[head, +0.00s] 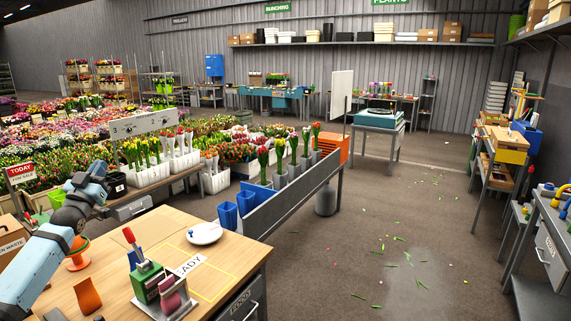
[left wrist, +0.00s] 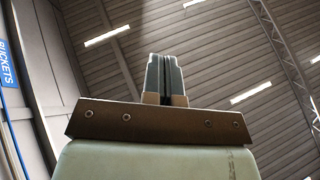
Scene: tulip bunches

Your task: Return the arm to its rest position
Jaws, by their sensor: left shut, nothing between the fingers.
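My left arm (head: 38,262) comes in from the lower left in the head view and is raised over the left side of the wooden bench. Its wrist end is up in front of the flower displays. In the left wrist view my left gripper (left wrist: 166,76) has its two fingers together with nothing between them, and it points up toward the roof. My right arm and right gripper are not in view.
The bench (head: 215,262) carries a green tool (head: 148,281), a white plate (head: 204,233), an orange block (head: 87,296) and an orange cone-like stand (head: 77,258). A grey trough (head: 300,190) with tulip bunches and blue buckets stands beyond. Floor to the right has scattered leaves.

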